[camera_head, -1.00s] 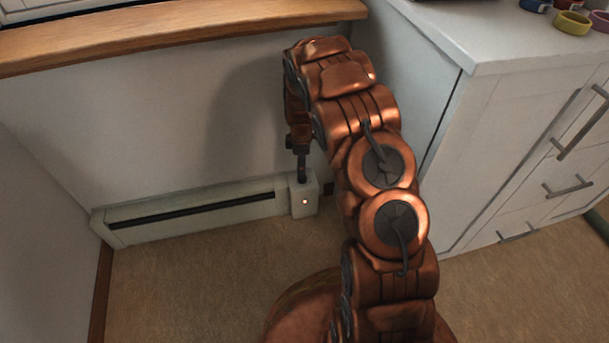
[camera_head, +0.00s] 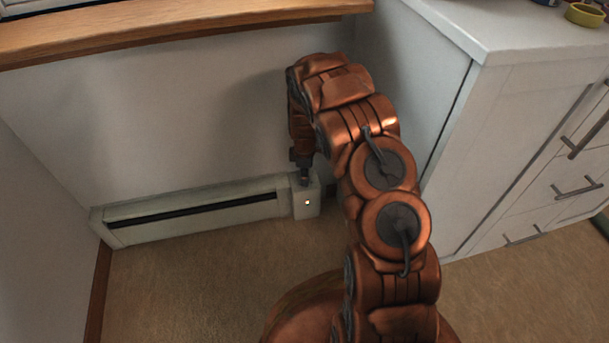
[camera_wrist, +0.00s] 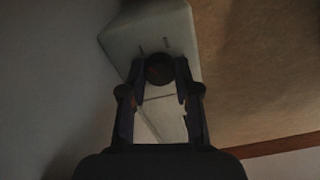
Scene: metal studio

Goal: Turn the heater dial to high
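The heater (camera_head: 200,224) is a long, low white unit with a dark slot along the wall. At its right end is a white control box (camera_head: 297,208) with a small glowing light. In the wrist view, the round dark dial (camera_wrist: 159,68) sits on the box's top (camera_wrist: 150,30), between small marks. My gripper (camera_wrist: 160,80) has one finger on each side of the dial, with what looks like a narrow gap; contact is not clear. In the head view, my gripper (camera_head: 304,180) points down at the box and hides the dial. The dial's setting is not readable.
A wooden sill (camera_head: 180,32) runs along the wall above the heater. A white cabinet (camera_head: 500,130) with drawers stands close on the right. The carpet (camera_head: 190,280) in front of the heater is clear.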

